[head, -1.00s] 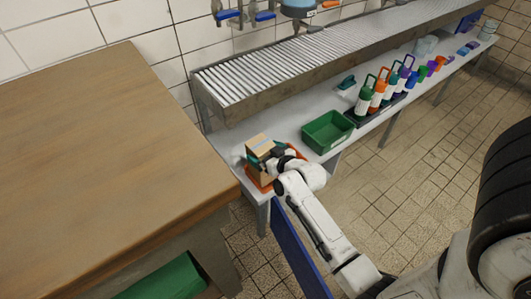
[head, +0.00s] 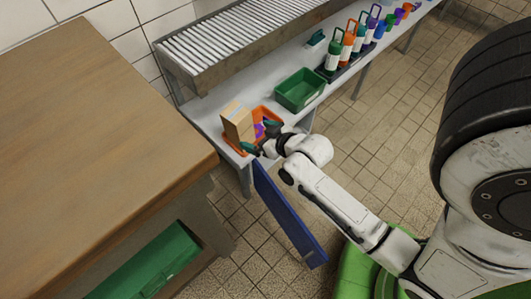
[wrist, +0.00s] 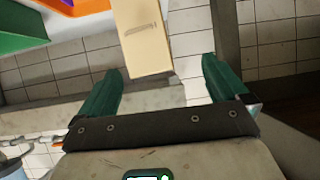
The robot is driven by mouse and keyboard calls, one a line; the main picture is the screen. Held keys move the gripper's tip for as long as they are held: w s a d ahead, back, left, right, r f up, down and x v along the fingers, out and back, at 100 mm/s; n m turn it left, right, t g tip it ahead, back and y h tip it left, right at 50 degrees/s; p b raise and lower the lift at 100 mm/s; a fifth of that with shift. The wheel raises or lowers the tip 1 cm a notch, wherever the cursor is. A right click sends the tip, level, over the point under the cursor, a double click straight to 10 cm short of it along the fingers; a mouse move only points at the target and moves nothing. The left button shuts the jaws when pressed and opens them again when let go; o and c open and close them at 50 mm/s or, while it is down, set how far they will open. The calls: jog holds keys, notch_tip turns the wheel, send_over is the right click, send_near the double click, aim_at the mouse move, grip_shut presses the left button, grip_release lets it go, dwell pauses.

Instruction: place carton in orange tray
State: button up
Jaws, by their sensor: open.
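The carton (head: 237,122), a tan box, stands upright at the left end of the orange tray (head: 268,113) on the low grey bench. Its base is partly hidden, so I cannot tell whether it rests fully inside the rim. My gripper (head: 256,147) is open, just in front of the carton on the near side. In the wrist view the carton (wrist: 143,38) shows beyond and between the spread green fingers of my gripper (wrist: 160,68), with visible gaps on both sides. A strip of the orange tray (wrist: 92,5) shows at the top.
A purple item (head: 259,130) lies in the orange tray. A green bin (head: 300,90) stands to its right, with several bottles (head: 333,58) beyond. A wooden table (head: 90,150) fills the left. A blue panel (head: 285,215) hangs below my arm. Tiled floor at right is open.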

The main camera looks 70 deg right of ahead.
jog(key=s+a+f+n+g+y, duration=0.15)
jog(key=a+g+y, duration=0.25)
jog(key=a, duration=0.6)
jog(key=s+a+r+n+g, duration=0.1)
jog(key=s+a+n+g, duration=0.1)
jog(key=s+a+g, duration=0.4)
jog(key=shift+s+a+r, duration=0.35)
jog(key=shift+s+a, duration=0.5)
jog(key=shift+s, duration=0.05)
jog(key=shift+r+n, duration=0.1)
jog(key=shift+n, duration=0.15)
